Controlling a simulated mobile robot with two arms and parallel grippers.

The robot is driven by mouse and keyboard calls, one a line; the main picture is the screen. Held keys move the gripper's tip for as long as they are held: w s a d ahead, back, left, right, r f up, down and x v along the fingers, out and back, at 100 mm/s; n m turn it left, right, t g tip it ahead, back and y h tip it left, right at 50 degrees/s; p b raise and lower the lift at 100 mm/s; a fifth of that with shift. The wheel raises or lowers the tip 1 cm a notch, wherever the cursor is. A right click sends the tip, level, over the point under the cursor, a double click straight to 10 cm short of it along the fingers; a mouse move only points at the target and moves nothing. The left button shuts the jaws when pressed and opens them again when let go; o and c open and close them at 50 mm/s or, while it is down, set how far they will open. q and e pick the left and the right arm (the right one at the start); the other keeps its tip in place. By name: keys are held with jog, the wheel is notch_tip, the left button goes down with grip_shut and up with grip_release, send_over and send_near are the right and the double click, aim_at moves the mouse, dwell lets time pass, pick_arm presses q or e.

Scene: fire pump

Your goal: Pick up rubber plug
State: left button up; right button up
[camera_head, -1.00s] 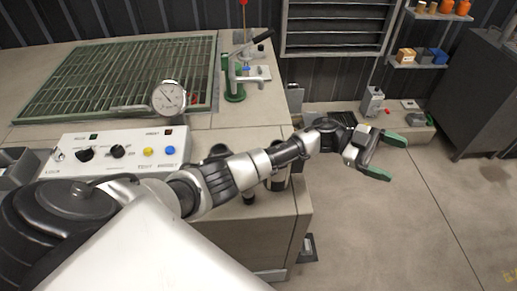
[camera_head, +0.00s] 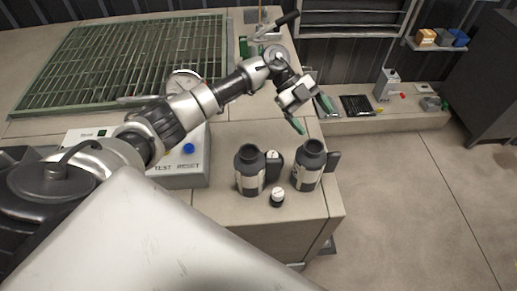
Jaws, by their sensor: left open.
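My left gripper (camera_head: 312,114) is open and empty, its green-tipped fingers hanging above the bench's right edge, beyond the two dark bottles. A small dark round piece with a pale top (camera_head: 277,197) stands on the bench in front of the bottles; I cannot tell for sure whether it is the rubber plug. A similar pale-topped piece (camera_head: 272,160) shows between the bottles, partly hidden. My right gripper is not in view.
A dark bottle (camera_head: 249,171) and a second one (camera_head: 307,166) stand open-necked near the bench's front right corner. A control box (camera_head: 185,169), a gauge (camera_head: 184,82) and a green grate (camera_head: 130,60) are partly behind my arm. A low ledge (camera_head: 385,122) holds small items.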

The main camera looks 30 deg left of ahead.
aim_at(273, 153)
pick_arm(q)
jog(key=s+a+f+m+y, duration=0.1)
jog(key=a+f+y, duration=0.1)
jog(key=a+f, duration=0.1)
jog(key=s+a+f+m+g+y, duration=0.1)
jog(key=a+f+y, duration=0.2)
jog(key=s+a+f+m+y, duration=0.1)
jog(key=s+a+f+y, duration=0.1)
jog(key=a+f+y, duration=0.1)
jog(key=shift+f+m+g+b, duration=0.3)
jog(key=shift+f+m, duration=0.1)
jog(key=shift+f, duration=0.15)
jog(key=shift+s+d+f, duration=0.2)
jog(key=shift+d+f, duration=0.05)
jog(key=shift+f, duration=0.3)
jog(key=p+x, duration=0.1)
jog(key=x, duration=0.2)
jog(key=shift+s+d+f+p, duration=0.1)
jog(key=shift+d+f+p, duration=0.15)
jog(key=shift+p, duration=0.15)
jog(key=shift+s+f, duration=0.1)
jog(key=shift+f, duration=0.4)
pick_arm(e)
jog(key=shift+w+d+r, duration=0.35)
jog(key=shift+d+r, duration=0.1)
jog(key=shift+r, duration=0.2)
pick_arm(q)
jog(key=c, duration=0.7)
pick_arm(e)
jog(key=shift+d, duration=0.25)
